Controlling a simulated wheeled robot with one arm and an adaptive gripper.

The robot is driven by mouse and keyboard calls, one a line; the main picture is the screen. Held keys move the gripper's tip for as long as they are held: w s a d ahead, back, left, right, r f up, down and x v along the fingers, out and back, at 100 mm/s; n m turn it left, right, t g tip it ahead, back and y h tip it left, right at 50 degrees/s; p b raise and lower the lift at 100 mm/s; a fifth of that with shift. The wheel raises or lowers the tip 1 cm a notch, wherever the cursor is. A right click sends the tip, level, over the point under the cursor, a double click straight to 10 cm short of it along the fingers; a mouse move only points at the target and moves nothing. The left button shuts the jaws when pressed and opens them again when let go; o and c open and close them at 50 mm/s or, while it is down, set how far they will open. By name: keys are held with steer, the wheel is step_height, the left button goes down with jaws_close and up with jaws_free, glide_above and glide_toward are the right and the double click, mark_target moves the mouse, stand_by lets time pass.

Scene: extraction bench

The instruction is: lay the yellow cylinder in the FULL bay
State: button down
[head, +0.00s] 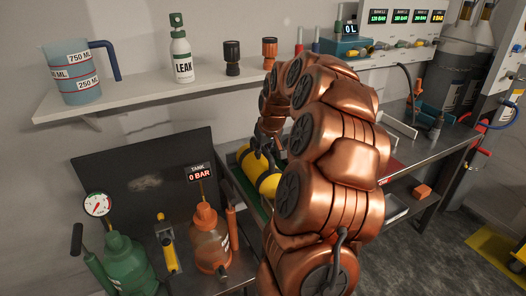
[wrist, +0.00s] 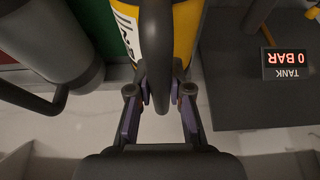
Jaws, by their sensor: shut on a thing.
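The yellow cylinder (head: 262,182) lies on its side over a green-floored tray (head: 238,168) left of my arm in the head view. No FULL label is readable, so I cannot tell if this is the FULL bay. In the wrist view the cylinder (wrist: 183,30) shows yellow with a white label and a dark curved handle (wrist: 157,55). My gripper (wrist: 159,98) is shut on the cylinder at its handle end. In the head view my arm partly hides the cylinder and tray. I cannot tell whether the cylinder touches the tray floor.
A grey cylinder (wrist: 50,40) lies beside the yellow one in the wrist view. The orange tank (head: 208,242), its 0 BAR display (head: 200,174) and a green pump (head: 122,262) stand at left. A shelf (head: 150,98) with a jug and LEAK bottle runs above.

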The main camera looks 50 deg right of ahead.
steer(key=shift+r, duration=0.1)
steer(key=c, duration=1)
jaws_free()
steer(key=shift+f, duration=0.2)
steer(key=shift+r, duration=0.1)
